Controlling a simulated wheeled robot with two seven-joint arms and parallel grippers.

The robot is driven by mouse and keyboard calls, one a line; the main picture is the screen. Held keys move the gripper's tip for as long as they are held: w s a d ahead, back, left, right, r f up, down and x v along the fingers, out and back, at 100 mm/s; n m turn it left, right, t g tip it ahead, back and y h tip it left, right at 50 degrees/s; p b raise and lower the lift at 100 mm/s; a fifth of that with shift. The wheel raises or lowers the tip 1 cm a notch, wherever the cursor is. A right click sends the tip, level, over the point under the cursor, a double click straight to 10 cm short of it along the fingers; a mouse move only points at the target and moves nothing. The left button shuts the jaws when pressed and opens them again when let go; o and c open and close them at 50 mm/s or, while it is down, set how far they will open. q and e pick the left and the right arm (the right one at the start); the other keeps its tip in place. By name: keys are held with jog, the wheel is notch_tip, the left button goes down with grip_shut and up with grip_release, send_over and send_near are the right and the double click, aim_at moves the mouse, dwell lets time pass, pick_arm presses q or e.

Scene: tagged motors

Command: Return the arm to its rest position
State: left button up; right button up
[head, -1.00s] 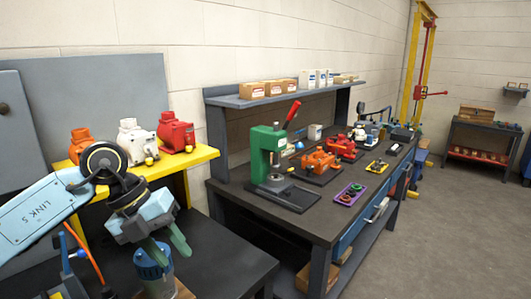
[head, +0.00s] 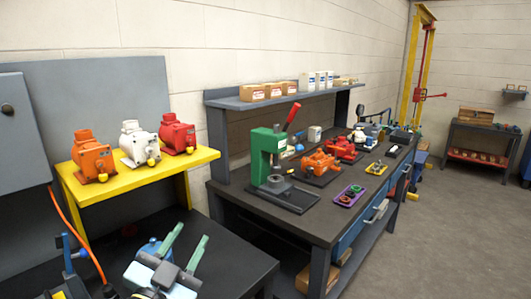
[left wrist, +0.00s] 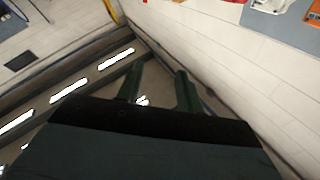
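My left gripper (head: 190,236) is low at the front of the head view, over the dark bench. Its two green fingers point up and away and stand apart, with nothing seen between them. The left wrist view also shows the open fingers (left wrist: 158,72). An orange motor (head: 92,157), a white motor (head: 135,143) and a red motor (head: 176,134) stand on the yellow shelf (head: 77,190), each with a yellow tag at its base. A blue object (head: 150,247) is mostly hidden behind the gripper. My right gripper is out of view.
The dark bench (head: 225,265) is clear right of the gripper. A blue stand (head: 72,258) with an orange cable is at left. A workbench on the right holds a green press (head: 265,157), orange and red machines and a purple tray (head: 350,196).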

pick_arm(q)
jog(key=s+a+f+n+g+y, duration=0.35)
jog(key=s+f+g, duration=0.3)
jog(key=f, duration=0.45)
jog(key=s+a+f+n+g+y, duration=0.3)
jog(key=s+a+f+g, duration=0.15)
jog(key=s+f, duration=0.5)
jog(key=s+f+g, duration=0.6)
jog(key=s+f, duration=0.1)
jog(key=s, duration=0.3)
notch_tip(320, 180, down, 25)
jog(key=s+g+b, duration=0.1)
jog(key=b, duration=0.1)
jog(key=s+a+f+g+b, duration=0.1)
jog(key=s+a+f+b, duration=0.1)
jog(key=s+f, duration=1.5)
jog(key=shift+a+f+h, duration=0.35)
jog(key=shift+f, duration=0.15)
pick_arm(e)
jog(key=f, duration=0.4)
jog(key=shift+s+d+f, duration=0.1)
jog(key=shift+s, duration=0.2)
